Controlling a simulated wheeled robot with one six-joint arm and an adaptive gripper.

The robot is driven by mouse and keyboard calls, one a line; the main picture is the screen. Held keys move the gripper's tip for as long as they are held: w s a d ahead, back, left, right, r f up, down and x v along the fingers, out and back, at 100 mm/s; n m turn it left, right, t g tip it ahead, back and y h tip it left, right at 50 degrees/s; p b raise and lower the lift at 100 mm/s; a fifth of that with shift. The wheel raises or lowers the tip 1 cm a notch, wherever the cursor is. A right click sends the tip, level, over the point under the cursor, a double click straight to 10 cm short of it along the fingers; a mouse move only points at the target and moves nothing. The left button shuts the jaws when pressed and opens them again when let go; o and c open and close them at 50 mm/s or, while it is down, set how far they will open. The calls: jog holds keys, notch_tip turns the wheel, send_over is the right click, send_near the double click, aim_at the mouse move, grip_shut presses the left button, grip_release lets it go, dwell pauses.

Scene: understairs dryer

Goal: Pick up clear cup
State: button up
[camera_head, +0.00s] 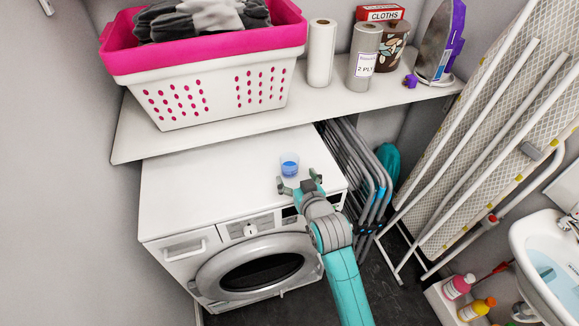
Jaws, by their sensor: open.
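A small clear cup (289,165) stands upright on the white top of the dryer (205,178), towards its right side. It looks blue in its lower part. My gripper (300,184) is just in front of the cup, on the near side, with its fingers spread apart. The fingers look empty, and the cup appears to be just beyond them. I cannot tell the exact gap between the fingertips and the cup. My grey and teal arm reaches in from the lower right.
A shelf (320,105) above the dryer bears a pink-lined white laundry basket (215,80), paper rolls (321,52) and a purple iron (440,45). A folded rack (360,165) and ironing board (490,130) stand right. The dryer top's left is clear.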

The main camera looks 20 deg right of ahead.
aim_at(293, 172)
jog(key=shift+x, duration=3.15)
jog(key=c, duration=1.3)
